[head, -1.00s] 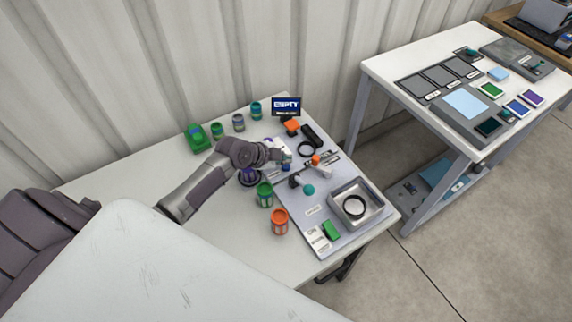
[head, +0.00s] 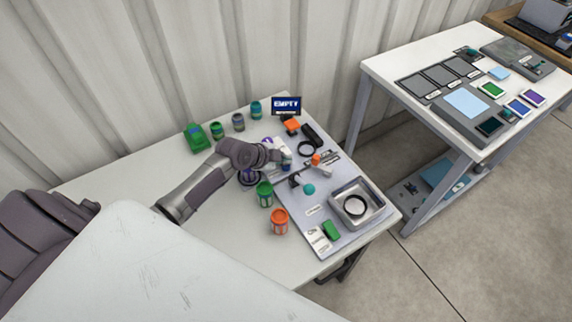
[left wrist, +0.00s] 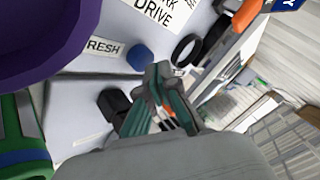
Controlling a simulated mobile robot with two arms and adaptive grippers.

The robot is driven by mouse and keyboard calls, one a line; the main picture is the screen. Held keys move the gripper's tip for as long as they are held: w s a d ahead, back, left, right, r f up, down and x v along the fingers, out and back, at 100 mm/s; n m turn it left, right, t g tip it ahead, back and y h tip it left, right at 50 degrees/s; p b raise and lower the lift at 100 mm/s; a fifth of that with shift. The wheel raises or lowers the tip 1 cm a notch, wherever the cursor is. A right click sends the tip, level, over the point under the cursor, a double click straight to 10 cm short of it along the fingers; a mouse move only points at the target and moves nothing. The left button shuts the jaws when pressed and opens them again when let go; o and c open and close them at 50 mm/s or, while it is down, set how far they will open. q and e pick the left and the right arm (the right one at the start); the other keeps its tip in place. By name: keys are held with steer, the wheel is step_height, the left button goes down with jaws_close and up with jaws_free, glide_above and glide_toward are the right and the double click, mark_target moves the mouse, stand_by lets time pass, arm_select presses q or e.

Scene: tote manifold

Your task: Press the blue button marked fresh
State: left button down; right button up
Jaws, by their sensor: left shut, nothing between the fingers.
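The blue button (left wrist: 140,56) shows in the left wrist view, right of a white label (left wrist: 103,48) whose visible letters read "RESH". My left gripper (left wrist: 158,75) is shut and empty, with its fingertips just below and right of the button in that picture. I cannot tell whether they touch the panel. In the head view the left gripper (head: 286,157) is over the left part of the grey panel (head: 313,226), and I cannot make out the button clearly there. My right gripper is not in view.
A purple can (left wrist: 40,35) and a green can (head: 265,194) stand close to the left gripper. An orange can (head: 280,221) is nearer the front. A screen reading "EMPTY" (head: 286,104) stands behind. A metal tray (head: 382,213) with a black ring sits at the panel's right.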

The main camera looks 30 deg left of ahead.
arm_select(q)
steer(key=shift+f+b, duration=0.5)
steer(key=shift+f, duration=0.05)
stand_by(0.4)
steer(key=shift+r, duration=0.1)
steer(key=shift+r+p, duration=0.8)
steer(key=shift+r, duration=0.05)
step_height(320, 180, up, 5)
steer(key=p, duration=0.4)
stand_by(0.9)
